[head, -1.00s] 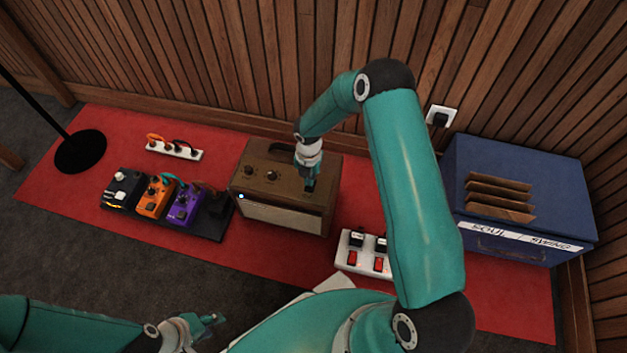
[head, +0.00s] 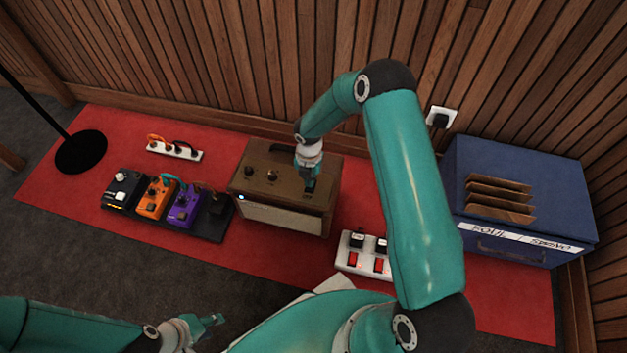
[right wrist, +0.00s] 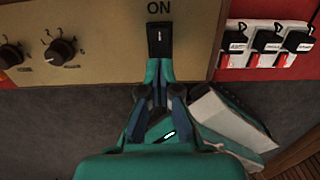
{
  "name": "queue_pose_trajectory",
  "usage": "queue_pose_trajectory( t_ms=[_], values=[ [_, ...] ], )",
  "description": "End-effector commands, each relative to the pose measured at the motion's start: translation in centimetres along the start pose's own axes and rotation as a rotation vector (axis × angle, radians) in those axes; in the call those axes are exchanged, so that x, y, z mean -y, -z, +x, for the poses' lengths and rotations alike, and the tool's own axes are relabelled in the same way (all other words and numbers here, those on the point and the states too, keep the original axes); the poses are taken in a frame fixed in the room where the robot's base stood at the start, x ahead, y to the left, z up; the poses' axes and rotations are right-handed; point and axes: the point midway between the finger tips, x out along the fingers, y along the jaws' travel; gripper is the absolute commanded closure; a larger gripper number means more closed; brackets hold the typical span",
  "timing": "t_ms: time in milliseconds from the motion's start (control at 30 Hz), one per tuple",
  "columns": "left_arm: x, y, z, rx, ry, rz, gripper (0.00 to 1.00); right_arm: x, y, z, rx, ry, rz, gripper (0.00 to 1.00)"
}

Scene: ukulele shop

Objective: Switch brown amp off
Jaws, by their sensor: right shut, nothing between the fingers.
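The brown amp (head: 288,222) stands on the red mat, with knobs on its top panel and a small lit blue-white light at its front left corner. In the right wrist view its panel (right wrist: 110,60) shows a black rocker switch (right wrist: 159,38) under the word ON. My right gripper (right wrist: 159,62) is shut and empty, its tips at the near edge of the switch; whether they touch it I cannot tell. In the head view the right gripper (head: 309,188) is over the amp's top right and hides the switch. My left gripper (head: 212,320) is low at the front, away from the amp; its fingers are too small to judge.
A pedal board (head: 205,229) with several pedals lies left of the amp. A power strip (head: 175,151) lies behind it. A white switched strip (head: 350,262) with plugs is to the right. A blue crate (head: 520,170) stands further right, and the wood wall is close behind.

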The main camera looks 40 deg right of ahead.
Motion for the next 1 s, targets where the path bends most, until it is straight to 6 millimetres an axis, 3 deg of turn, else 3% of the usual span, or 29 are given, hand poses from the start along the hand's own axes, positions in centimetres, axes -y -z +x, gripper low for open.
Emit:
queue_pose_trajectory(
  t_ms=[1000],
  values=[
    [0.3, 0.0, 0.8, 0.000, 0.000, 0.000, 0.60, 0.1, 0.0, 1.2, 0.000, 0.000, 0.001, 1.00]
  ],
)
